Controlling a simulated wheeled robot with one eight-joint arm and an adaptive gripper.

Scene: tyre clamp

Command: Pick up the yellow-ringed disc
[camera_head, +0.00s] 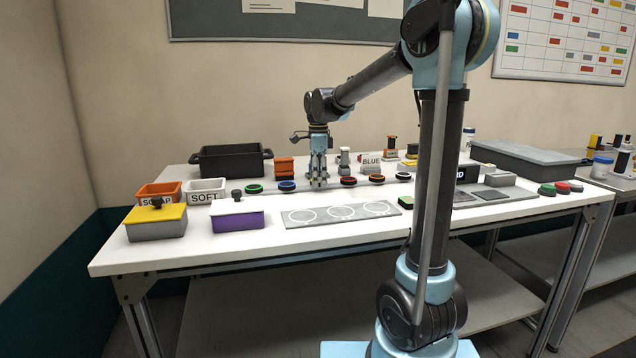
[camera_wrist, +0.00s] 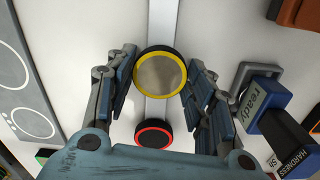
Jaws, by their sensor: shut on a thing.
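The yellow-ringed disc (camera_wrist: 160,75) has a dull gold-grey face and a dark rim. It sits between the two fingers of my gripper (camera_wrist: 160,85) in the wrist view, and the fingers are shut on its sides. In the head view my gripper (camera_head: 319,184) points down over the row of discs at the middle of the table. The disc cannot be made out between the fingers there. Whether it touches the strip below is unclear.
A red-ringed disc (camera_wrist: 153,133) lies close by on the grey strip; it also shows in the head view (camera_head: 348,181). A blue disc (camera_head: 287,186) lies left of my gripper. A grey mat with circles (camera_head: 341,214) lies in front. Stamp-like blocks (camera_head: 370,162) stand behind.

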